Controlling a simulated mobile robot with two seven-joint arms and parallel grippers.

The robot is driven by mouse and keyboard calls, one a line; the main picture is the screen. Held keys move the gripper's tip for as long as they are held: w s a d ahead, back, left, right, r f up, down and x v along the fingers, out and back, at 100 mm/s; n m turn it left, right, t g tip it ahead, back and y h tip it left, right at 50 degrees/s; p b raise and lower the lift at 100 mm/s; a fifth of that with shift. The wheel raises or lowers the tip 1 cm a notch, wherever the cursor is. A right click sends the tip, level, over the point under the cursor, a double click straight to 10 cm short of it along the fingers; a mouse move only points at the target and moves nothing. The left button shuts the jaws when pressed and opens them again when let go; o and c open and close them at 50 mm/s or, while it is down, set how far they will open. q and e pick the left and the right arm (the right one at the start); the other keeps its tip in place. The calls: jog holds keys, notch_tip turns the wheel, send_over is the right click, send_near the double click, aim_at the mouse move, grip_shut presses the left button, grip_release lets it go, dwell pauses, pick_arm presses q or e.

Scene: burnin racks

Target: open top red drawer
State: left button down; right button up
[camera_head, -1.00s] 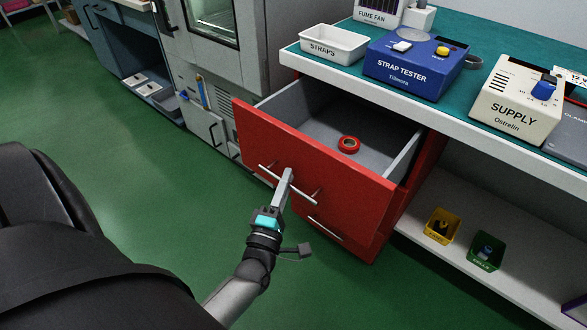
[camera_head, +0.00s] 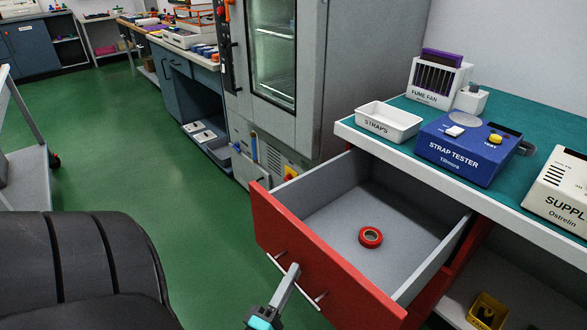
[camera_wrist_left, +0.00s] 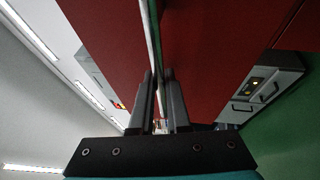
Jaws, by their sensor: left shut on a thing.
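The top red drawer (camera_head: 318,262) is pulled well out from under the green-topped bench in the head view. Its grey inside is visible, and a red ring-shaped roll (camera_head: 370,237) lies on its floor. A thin metal bar handle (camera_head: 279,263) runs across its red front. My left gripper (camera_head: 292,272) is at the handle, shut on it. In the left wrist view the two fingers (camera_wrist_left: 160,100) close around the pale handle bar (camera_wrist_left: 154,45), with the red drawer front (camera_wrist_left: 215,45) close by. My right gripper is not in view.
On the bench (camera_head: 405,101) stand a white STRAPS tray (camera_head: 388,125), a blue strap tester (camera_head: 465,150) and a cream supply box (camera_head: 562,190). A tall grey cabinet (camera_head: 330,70) stands left of the drawer. Green floor (camera_head: 160,150) is open at the left.

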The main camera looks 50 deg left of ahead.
pick_arm(q)
jog(key=c, duration=1.2)
grip_release()
jog(key=shift+o, duration=0.2)
jog(key=v, duration=1.5)
jog(key=shift+p, duration=0.35)
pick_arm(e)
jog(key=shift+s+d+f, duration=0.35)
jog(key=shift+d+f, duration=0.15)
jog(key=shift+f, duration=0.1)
pick_arm(q)
jog(key=shift+s+d+f, duration=0.1)
